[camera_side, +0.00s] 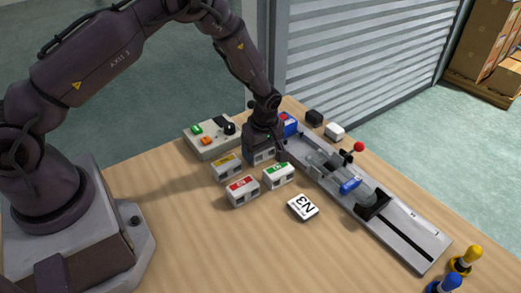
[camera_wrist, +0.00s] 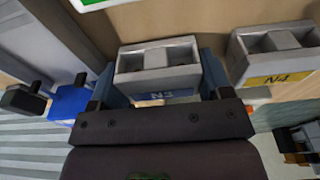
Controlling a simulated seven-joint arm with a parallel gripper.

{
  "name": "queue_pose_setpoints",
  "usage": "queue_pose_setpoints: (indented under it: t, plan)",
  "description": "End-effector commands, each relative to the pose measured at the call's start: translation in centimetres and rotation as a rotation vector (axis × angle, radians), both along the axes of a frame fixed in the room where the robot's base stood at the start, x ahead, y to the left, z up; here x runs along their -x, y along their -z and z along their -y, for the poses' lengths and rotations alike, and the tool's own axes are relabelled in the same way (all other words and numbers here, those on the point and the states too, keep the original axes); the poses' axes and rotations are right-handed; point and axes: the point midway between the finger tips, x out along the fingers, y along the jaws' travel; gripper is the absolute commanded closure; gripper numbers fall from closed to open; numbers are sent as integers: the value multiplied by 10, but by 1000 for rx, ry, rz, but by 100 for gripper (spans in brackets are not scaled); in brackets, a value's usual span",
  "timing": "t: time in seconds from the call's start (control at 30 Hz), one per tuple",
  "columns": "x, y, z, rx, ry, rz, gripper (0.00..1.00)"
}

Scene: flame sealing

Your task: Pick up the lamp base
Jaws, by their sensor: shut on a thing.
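A grey block with two square hollows (camera_wrist: 158,56), labelled N3 in blue, sits between the fingers of my gripper (camera_wrist: 158,82) in the wrist view. It appears to be the lamp base. My gripper is shut on it, with one blue-grey finger on each side.
Similar blocks with yellow (camera_side: 227,167), red (camera_side: 243,191) and green (camera_side: 279,175) labels stand close by. An N3 card (camera_side: 303,206) lies in front. A control box (camera_side: 210,138) is at left. A long grey rail (camera_side: 413,232) carrying glassware lies to the right.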

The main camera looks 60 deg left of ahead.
Motion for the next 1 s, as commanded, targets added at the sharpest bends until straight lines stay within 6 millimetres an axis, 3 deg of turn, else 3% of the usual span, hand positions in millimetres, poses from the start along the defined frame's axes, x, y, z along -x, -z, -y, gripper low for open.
queue_pose_setpoints:
  t: [0.23,0.5,0.8,1.0]
  plan:
    - [3,-33,1,0,1,3,52]
    - [50,-89,6,1,3,5,52]
    - [116,-116,12,1,3,2,52]
    - [132,-124,13,-1,0,1,52]
